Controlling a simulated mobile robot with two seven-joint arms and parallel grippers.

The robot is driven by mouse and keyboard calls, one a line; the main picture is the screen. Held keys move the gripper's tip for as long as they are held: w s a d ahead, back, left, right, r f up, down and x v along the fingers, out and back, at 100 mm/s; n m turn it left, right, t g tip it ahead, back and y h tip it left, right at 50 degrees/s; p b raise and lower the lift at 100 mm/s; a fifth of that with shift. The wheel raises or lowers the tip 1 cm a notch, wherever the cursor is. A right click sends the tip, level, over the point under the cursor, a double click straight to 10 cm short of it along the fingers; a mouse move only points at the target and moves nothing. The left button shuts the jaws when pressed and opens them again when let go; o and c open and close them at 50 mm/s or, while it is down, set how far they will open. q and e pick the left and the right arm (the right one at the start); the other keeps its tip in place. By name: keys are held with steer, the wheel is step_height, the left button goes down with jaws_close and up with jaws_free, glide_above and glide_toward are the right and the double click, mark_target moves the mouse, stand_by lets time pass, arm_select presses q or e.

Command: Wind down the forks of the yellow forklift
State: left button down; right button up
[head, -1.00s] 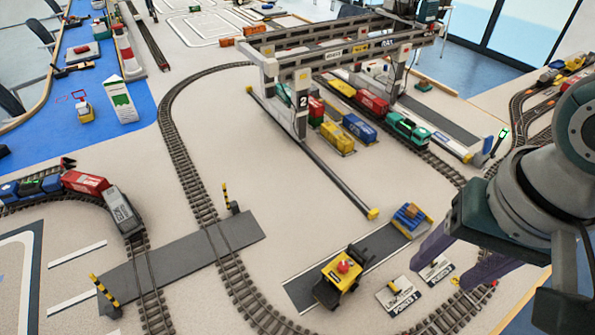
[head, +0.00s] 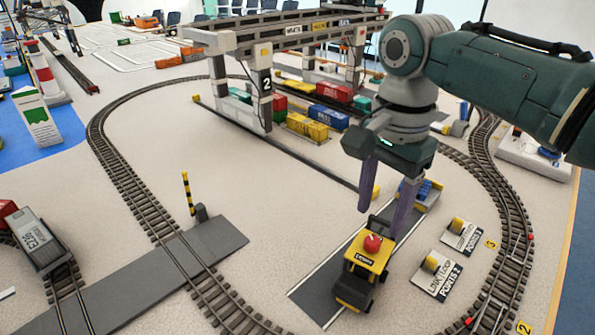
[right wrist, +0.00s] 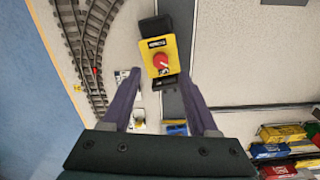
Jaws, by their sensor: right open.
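The yellow forklift (head: 358,268) stands on a dark grey strip, with a red knob (head: 373,243) on its roof. It also shows in the right wrist view, with its red knob (right wrist: 161,62) just beyond the fingertips. Its forks cannot be made out behind my fingers. A blue load on a yellow base (head: 428,192) sits at the far end of the strip. My right gripper (head: 382,222) points down over the forklift's far side, its purple fingers apart and nothing between them. In the right wrist view the gripper (right wrist: 161,78) is open, short of the knob. My left gripper is out of view.
Two signs with yellow knobs (head: 437,270) (head: 463,234) stand right of the forklift. Rail track (head: 505,235) curves around the right side. A gantry crane (head: 259,85) with colored containers stands behind. Open floor (head: 260,200) lies left of the strip.

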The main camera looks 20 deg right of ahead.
mark_target(373, 240)
step_height(373, 240, down, 5)
steer(key=shift+f+b, duration=0.2)
steer(key=shift+b, duration=0.55)
jaws_close()
